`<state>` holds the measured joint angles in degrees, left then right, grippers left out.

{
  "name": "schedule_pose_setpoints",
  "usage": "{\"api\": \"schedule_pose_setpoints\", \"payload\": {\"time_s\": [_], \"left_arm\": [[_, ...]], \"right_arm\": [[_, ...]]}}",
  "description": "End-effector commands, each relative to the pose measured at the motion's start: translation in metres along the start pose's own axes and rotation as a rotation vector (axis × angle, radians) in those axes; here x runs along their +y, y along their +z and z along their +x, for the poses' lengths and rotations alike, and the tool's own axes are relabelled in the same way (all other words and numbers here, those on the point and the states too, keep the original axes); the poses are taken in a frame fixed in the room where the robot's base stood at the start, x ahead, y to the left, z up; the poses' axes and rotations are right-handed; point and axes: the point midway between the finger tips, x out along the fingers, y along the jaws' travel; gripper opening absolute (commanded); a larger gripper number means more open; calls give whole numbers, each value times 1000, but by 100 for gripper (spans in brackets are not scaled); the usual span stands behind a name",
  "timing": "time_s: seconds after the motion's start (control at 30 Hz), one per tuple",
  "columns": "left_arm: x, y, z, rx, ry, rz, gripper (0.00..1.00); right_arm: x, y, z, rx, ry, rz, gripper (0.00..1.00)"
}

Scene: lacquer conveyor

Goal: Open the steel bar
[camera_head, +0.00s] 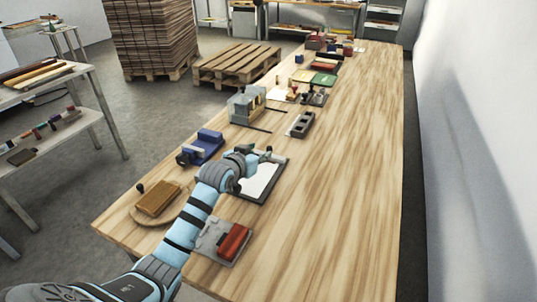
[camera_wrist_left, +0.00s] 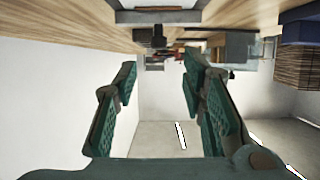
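My left gripper (camera_head: 262,155) is above the far end of a dark-framed white panel (camera_head: 258,183) lying on the bench. In the left wrist view, its two green-padded fingers (camera_wrist_left: 160,65) are spread apart with nothing between them. A small dark block (camera_wrist_left: 158,37) shows beyond the fingertips, beside the framed panel (camera_wrist_left: 160,15), apart from the fingers. I cannot tell for sure which thing is the steel bar. Thin dark bars (camera_head: 253,127) stick out at the metal machine (camera_head: 246,105), farther up the bench. My right gripper is not in view.
On the wooden bench (camera_head: 345,150), a blue device (camera_head: 203,146), a brown block on a round board (camera_head: 158,199), a red-handled plate (camera_head: 235,243) and a dark slotted block (camera_head: 302,124) stand around the arm. The bench's right side is clear up to the white wall.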

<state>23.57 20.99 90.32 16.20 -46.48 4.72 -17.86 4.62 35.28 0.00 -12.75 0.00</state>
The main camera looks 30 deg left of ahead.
Motion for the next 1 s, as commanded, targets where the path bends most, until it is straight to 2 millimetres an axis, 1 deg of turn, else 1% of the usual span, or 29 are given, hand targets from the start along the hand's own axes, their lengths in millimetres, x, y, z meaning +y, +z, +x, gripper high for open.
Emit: {"api": "schedule_pose_setpoints", "payload": {"time_s": [0.03, 0.1, 0.2, 0.33, 0.57, 0.6, 0.67, 0.8, 0.83, 1.0], "left_arm": [[0, 4, 16, 0, 0, -5, 38], [2, 4, 34, 0, 2, -4, 38], [2, 2, 50, 0, 4, -2, 38], [4, 1, 59, 0, 5, 0, 38], [3, 0, 60, -1, 5, 1, 38], [3, 0, 60, -1, 5, 1, 35], [4, 0, 60, -1, 5, 1, 25], [4, 0, 60, -1, 5, 2, 3], [4, 0, 60, -1, 6, 2, 0], [4, 0, 60, 0, 6, 2, 0]], "right_arm": [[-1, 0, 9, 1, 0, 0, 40], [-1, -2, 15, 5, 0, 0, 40], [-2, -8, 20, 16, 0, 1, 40], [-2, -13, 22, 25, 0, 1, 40], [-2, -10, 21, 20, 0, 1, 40], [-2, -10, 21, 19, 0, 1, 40], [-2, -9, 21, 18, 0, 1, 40], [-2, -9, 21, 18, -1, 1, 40], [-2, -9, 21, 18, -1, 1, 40], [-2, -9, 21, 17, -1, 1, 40]]}}
